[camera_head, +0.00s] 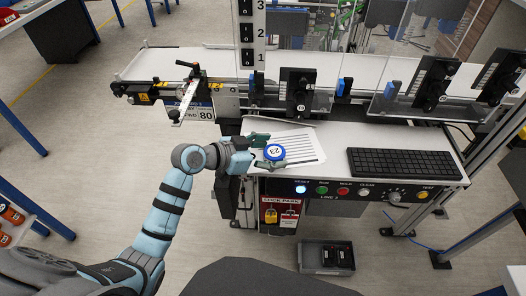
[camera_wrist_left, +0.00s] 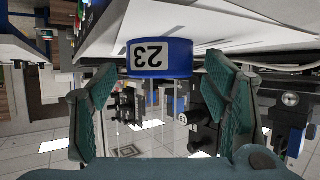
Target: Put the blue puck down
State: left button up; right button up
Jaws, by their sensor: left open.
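The blue puck (camera_head: 274,152) has a white top marked 23 and sits on the printed sheets at the left part of the white console shelf. In the left wrist view the puck (camera_wrist_left: 140,72) shows its blue side and a 23 label, upside down, between and just beyond the fingertips. My left gripper (camera_head: 262,151) is at the puck with its fingers spread to either side. In the left wrist view both green fingers of my left gripper (camera_wrist_left: 152,82) stand apart, with visible gaps beside the puck. My right gripper is not in view.
The printed sheets (camera_head: 303,144) lie under the puck area. A black keyboard (camera_head: 402,162) lies to the right on the shelf (camera_head: 337,135). Buttons line the front panel (camera_head: 343,190). Clear panels and black brackets (camera_head: 297,92) stand behind, before the belt (camera_head: 195,60). A grey bin (camera_head: 309,258) is on the floor.

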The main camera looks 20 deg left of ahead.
pick_arm(q)
jog(key=shift+s+a+r, duration=0.2)
jog(key=shift+s+a, duration=0.05)
jog(key=shift+a, duration=0.05)
jog(key=v, duration=1.1)
jog(key=shift+p, duration=0.3)
jog(key=shift+r, duration=0.1)
jog(key=shift+s, duration=0.1)
